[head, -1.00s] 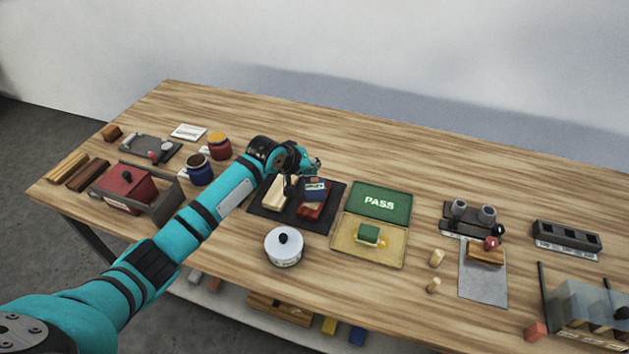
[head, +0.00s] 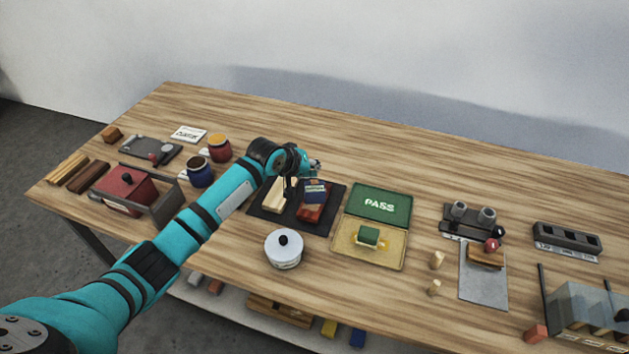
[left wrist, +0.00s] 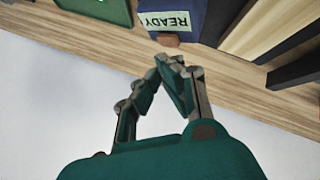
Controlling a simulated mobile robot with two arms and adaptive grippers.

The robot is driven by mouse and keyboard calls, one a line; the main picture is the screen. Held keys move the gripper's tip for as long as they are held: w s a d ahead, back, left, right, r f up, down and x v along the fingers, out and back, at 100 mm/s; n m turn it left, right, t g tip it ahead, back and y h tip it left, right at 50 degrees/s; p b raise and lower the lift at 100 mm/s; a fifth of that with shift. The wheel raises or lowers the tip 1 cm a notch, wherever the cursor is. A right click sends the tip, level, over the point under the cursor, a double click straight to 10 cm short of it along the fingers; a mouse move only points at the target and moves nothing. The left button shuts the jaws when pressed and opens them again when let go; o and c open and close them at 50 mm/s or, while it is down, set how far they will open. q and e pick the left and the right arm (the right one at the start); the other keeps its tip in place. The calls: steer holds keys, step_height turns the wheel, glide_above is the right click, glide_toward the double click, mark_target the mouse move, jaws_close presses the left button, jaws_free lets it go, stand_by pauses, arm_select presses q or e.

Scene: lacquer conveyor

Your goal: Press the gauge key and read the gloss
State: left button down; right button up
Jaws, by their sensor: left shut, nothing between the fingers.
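The gauge (head: 315,190) is a small blue box on a red lacquered block (head: 311,214) on a dark mat (head: 262,212). In the left wrist view the gauge (left wrist: 212,20) shows a pale label (left wrist: 166,21) reading READY. A small orange-brown piece (left wrist: 167,39), perhaps its key, sits at the box's edge, just beyond my fingertips. My left gripper (head: 289,196) is shut and empty, pointing down beside the gauge. In the left wrist view its fingertips (left wrist: 168,62) are close together; I cannot tell whether they touch the piece. My right gripper is not in view.
A cream block (head: 278,195) lies on the mat left of the gauge. A green PASS panel (head: 380,203) and a yellow tray (head: 352,252) with a green block are to the right. A white lidded pot (head: 284,250) stands in front. The table behind is clear.

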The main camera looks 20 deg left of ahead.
mark_target(312, 180)
arm_select(q)
steer(key=shift+f, duration=0.1)
steer(key=shift+f, duration=0.35)
steer(key=shift+f, duration=0.45)
stand_by(0.7)
steer(key=shift+r, duration=0.1)
steer(key=shift+r+p, duration=0.8)
steer(key=shift+p, duration=0.15)
step_height(312, 180, up, 5)
steer(key=p, duration=0.5)
